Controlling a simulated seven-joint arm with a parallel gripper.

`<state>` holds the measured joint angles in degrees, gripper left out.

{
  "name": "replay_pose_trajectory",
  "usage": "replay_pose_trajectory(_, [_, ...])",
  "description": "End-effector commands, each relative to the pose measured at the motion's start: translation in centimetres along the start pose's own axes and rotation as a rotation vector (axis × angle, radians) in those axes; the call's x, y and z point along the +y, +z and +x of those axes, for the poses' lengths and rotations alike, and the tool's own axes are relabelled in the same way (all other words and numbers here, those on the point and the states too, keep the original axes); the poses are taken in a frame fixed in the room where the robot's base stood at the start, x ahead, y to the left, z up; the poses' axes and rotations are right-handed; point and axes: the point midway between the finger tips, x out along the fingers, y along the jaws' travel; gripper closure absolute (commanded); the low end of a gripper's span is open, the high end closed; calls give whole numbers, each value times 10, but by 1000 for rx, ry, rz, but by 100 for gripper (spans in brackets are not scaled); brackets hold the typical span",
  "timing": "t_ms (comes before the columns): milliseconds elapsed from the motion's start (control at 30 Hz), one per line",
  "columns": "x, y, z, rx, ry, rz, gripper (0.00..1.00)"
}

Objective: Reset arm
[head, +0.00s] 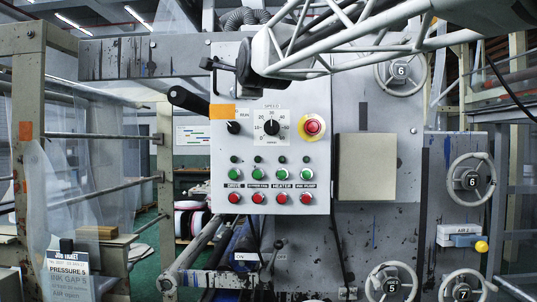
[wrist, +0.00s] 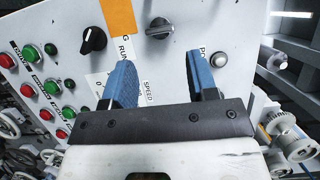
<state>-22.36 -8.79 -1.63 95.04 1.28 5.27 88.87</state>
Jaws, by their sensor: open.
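My gripper (wrist: 159,63) is open in the wrist view, its two blue-padded fingers apart with nothing between them. It is in front of the pale control panel (wrist: 265,50), and the fingers partly cover its labels. I cannot tell the exact gap to the panel. In the head view the panel (head: 222,160) carries a speed dial (head: 272,127), a red stop button (head: 312,127) with a yellow ring, and rows of green and red buttons. A white lattice arm reaches in from the upper right; the gripper's fingers cannot be made out there.
A black-gripped lever (head: 188,100) sticks out left of the panel. Several numbered handwheels (head: 471,178) stand at the right, by a yellow knob (head: 481,247). A job ticket (head: 70,272) stands lower left. Metal rails (head: 100,190) cross the left side. A bare beige plate (head: 366,167) is right of the panel.

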Motion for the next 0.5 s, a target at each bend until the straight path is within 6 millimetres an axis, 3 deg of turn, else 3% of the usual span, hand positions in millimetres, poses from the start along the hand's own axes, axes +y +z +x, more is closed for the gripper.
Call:
replay_pose_trajectory(267, [16, -9, -8, 11, 37, -42, 47])
replay_pose_trajectory(367, [37, -20, -18, 23, 88, -98, 47])
replay_pose_trajectory(500, [84, -41, -42, 37, 198, -214, 47])
